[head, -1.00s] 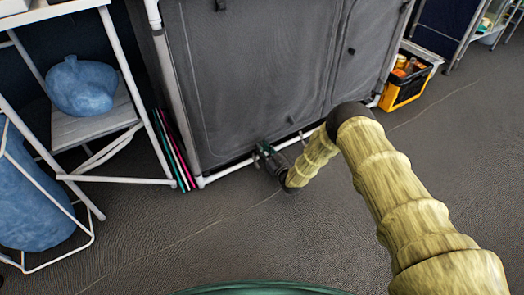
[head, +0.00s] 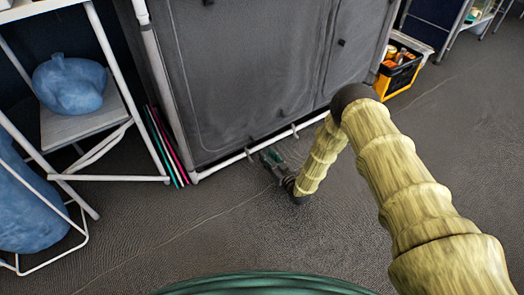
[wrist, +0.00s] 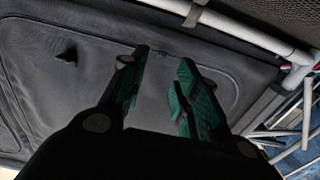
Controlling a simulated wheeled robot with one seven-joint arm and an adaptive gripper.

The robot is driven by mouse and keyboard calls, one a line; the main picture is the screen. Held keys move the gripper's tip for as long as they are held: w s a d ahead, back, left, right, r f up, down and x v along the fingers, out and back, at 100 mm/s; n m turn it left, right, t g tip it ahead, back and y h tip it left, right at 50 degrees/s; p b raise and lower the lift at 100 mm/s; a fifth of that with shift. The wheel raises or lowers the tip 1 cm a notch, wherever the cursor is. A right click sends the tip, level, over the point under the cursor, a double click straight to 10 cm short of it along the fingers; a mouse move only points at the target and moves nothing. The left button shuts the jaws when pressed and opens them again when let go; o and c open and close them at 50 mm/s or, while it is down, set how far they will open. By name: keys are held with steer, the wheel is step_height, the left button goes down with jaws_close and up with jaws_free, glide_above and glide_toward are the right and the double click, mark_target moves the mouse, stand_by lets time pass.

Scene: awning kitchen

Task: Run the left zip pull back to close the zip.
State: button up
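The grey fabric cabinet (head: 250,75) stands in front of me with its zipped door panels. A small dark pull tab (head: 208,2) is at the top left, cut by the picture edge. Another dark tab (head: 341,43) is further right. In the wrist view one dark tab (wrist: 68,54) lies on the grey fabric (wrist: 95,85), left of my fingers; I cannot tell which one it is. My gripper (head: 268,157) is low, near the floor by the cabinet's bottom rail. In the wrist view its green-padded fingers (wrist: 160,88) are apart, with nothing between them.
A white-framed shelf (head: 105,180) with blue bags stands at the left. Thin coloured boards (head: 165,145) lean between it and the cabinet. The white bottom rail (head: 225,165) runs along the cabinet. A yellow-black crate (head: 398,75) stands at the right. The dark floor in front is clear.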

steer(key=shift+v, duration=1.2)
